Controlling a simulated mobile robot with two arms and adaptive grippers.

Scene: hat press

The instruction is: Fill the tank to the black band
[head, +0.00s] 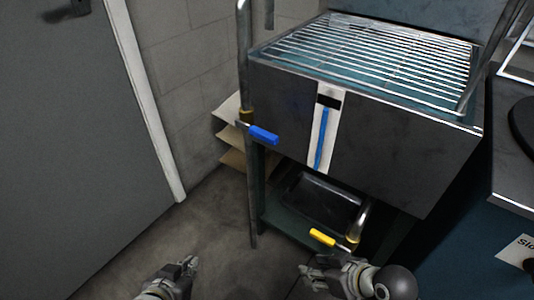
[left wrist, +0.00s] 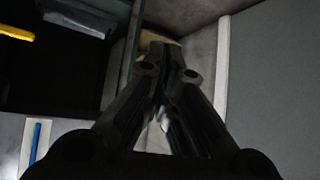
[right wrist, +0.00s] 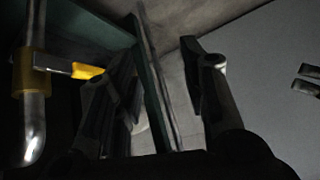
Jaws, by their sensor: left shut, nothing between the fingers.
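The steel tank (head: 400,150) has a wire rack over water. On its front, a white gauge strip shows a blue column (head: 321,140) whose top ends just below the black band (head: 328,100). The blue-handled valve (head: 263,134) is on the upright pipe left of the tank. The yellow-handled valve (head: 322,237) is on the lower pipe; its handle also shows in the right wrist view (right wrist: 86,71). My left gripper (head: 192,264) is shut and empty, low left of the tank. My right gripper (head: 304,270) is open and empty, below the yellow handle and apart from it.
A grey door (head: 70,130) and block wall stand to the left. A dark tray (head: 318,200) sits on the green shelf under the tank. A dark counter (head: 505,165) is at the right. The floor between door and tank is clear.

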